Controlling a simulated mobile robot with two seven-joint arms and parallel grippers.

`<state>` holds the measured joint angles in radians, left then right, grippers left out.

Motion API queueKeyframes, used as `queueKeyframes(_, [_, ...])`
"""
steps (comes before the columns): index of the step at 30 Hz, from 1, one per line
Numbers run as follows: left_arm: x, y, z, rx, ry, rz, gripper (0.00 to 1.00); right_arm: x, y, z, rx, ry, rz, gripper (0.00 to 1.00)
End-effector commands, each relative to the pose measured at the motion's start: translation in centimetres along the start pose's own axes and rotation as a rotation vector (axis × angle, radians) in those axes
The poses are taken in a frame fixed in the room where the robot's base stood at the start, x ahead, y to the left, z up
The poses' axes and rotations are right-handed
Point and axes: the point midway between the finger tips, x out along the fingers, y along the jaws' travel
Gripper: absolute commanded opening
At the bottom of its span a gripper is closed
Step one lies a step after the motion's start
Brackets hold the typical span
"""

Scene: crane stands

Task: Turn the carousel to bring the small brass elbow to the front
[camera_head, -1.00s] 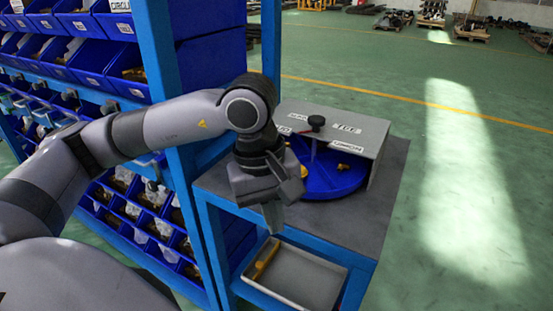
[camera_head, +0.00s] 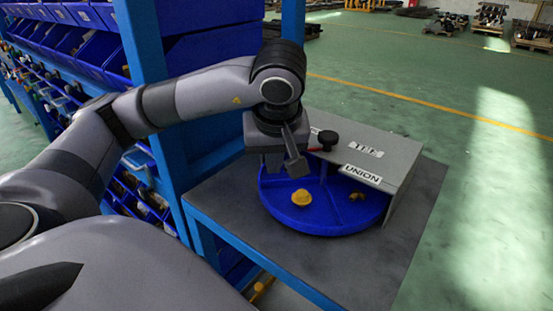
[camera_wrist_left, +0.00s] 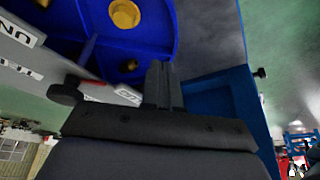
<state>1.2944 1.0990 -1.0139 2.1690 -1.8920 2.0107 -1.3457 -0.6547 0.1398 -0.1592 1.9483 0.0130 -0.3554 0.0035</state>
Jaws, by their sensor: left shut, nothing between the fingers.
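The carousel (camera_head: 322,222) is a round blue tray with low dividers, partly under a grey cover (camera_head: 405,165). A yellow-brass hexagonal piece (camera_head: 302,198) lies near its front middle. A smaller, darker brass piece (camera_head: 357,195) lies to the right, by the cover; I cannot tell for sure whether it is an elbow. My left gripper (camera_head: 297,168) is shut and empty, over the tray's back left part. In the left wrist view its closed fingers (camera_wrist_left: 162,85) point at the tray's rim, and a brass piece (camera_wrist_left: 125,14) shows. Whether they touch the tray is unclear. My right gripper is out of view.
The cover carries labels, UNION (camera_head: 362,174) and TEE among them, and a black knob (camera_head: 328,137). A blue post (camera_head: 150,75) and a rack of blue bins (camera_head: 85,50) stand close on the left. The grey table top (camera_head: 270,240) is bare in front of the tray.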

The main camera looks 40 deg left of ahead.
Motion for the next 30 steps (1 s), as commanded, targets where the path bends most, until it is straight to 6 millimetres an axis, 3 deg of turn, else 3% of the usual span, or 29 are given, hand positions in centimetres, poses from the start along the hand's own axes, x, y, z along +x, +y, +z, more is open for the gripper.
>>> queueKeyframes(4, [2.5, 0.0, 0.2, 0.001, -0.004, -0.003, 0.0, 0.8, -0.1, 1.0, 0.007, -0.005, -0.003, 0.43])
queueKeyframes(13, [6.0, 0.0, 0.1, 0.001, -0.002, -0.002, 0.0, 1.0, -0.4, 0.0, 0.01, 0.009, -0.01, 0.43])
queueKeyframes(30, [6.7, 0.1, -0.1, 0.005, -0.001, 0.003, 0.0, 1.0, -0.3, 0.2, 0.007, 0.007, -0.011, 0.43])
